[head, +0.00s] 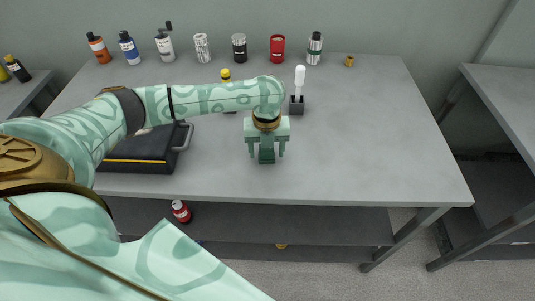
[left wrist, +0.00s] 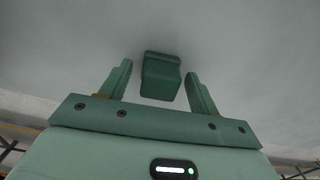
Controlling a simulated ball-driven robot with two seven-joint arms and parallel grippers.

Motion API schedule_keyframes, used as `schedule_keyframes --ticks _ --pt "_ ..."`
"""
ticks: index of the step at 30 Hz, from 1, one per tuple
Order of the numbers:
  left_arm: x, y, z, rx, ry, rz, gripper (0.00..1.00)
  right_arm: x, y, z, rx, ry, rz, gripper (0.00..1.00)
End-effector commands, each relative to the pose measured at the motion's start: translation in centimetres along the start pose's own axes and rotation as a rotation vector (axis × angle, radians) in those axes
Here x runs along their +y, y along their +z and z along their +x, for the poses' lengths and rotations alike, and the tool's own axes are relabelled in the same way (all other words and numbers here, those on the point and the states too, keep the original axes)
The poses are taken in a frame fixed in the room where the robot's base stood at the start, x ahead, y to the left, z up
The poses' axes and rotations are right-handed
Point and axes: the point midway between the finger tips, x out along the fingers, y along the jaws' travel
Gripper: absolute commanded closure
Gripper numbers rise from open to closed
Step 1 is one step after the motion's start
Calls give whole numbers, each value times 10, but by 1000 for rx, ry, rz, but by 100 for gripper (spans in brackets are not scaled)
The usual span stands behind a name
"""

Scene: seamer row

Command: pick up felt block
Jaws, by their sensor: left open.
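The felt block is a small dark green block (left wrist: 160,78). In the left wrist view it sits on the grey table between and slightly beyond the two fingertips. My left gripper (left wrist: 158,84) is open, with a finger on each side of the block and visible gaps to it. In the head view the left gripper (head: 266,154) hangs over the front middle of the table, pointing down, and the block (head: 266,156) shows between its fingers, partly hidden by the gripper. My right gripper is not in view.
The grey table (head: 370,150) is clear to the right of the gripper. A black case (head: 138,158) lies to the left, under my arm. A white-handled brush in a dark holder (head: 297,104) stands just behind the gripper. Several bottles and cans, including a red can (head: 277,48), line the back.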

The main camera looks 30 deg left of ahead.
Motion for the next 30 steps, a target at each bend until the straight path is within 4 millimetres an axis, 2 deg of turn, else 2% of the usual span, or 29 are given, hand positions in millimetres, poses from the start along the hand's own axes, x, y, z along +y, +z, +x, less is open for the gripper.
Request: schedule_keyframes --ticks 3,4,8,9,20,23,26,30 --pt "0 0 -2 -1 -1 0 38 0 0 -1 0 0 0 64" --pt "0 0 -2 -1 -1 0 41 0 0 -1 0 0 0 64" --pt "0 0 -2 -1 -1 0 77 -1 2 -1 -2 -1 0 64" --pt "0 0 -2 -1 -1 0 81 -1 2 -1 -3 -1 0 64" --pt "0 1 -8 -2 -1 0 81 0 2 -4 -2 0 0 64" --pt "0 1 -18 -3 -3 -1 81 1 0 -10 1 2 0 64" --pt "0 1 -37 -4 -4 -2 81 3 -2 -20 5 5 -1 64" --pt "-20 -13 -68 -3 -6 3 81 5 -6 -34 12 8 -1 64"
